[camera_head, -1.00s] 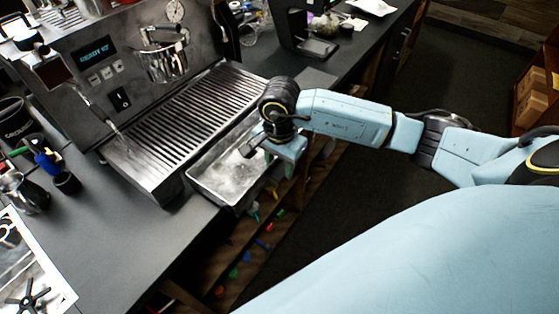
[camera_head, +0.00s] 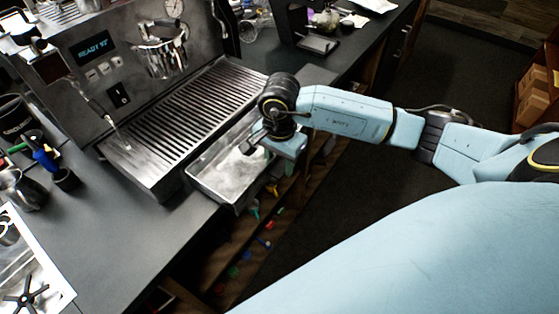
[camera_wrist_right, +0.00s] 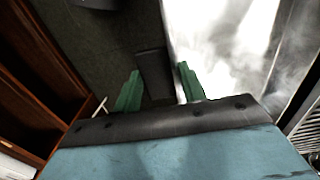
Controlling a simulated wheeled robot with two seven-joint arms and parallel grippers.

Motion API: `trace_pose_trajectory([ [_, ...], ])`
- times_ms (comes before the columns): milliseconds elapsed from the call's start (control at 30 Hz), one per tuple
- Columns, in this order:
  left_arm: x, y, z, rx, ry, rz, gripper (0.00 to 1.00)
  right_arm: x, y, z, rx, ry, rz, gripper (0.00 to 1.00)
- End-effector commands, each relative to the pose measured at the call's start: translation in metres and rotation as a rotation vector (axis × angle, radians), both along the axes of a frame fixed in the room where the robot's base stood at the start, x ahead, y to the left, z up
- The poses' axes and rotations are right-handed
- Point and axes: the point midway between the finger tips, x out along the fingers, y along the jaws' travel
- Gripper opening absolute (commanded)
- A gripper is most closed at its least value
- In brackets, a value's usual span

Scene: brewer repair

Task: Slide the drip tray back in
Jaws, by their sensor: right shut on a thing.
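The drip tray (camera_head: 208,183) is a shallow metal pan, pulled out at the front of the coffee machine, beside its slatted grate (camera_head: 190,105). Its outer side reaches past the counter's front edge. My right gripper (camera_head: 258,146) is at the tray's outer side, with its arm coming in from the right. In the right wrist view, its green fingers (camera_wrist_right: 158,88) stand on either side of a dark handle (camera_wrist_right: 153,70), next to the bright tray floor (camera_wrist_right: 225,40). The gripper is shut on the tray by this handle. My left gripper is not in view.
The coffee machine (camera_head: 85,85) stands on the dark counter (camera_head: 120,240). A small pitcher (camera_head: 25,190) and a screwdriver with a blue handle (camera_head: 45,160) are at the left. Open shelves with small coloured parts are below the counter edge. The floor (camera_head: 330,190) is clear.

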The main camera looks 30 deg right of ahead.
Motion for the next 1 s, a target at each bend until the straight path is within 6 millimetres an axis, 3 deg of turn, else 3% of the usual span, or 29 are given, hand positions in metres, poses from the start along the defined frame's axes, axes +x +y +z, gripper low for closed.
trace_pose_trajectory([
  [1000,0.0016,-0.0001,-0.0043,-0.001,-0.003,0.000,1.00,0.0005,-0.0004,0.0007,0.001,-0.002,-0.001,0.00],
])
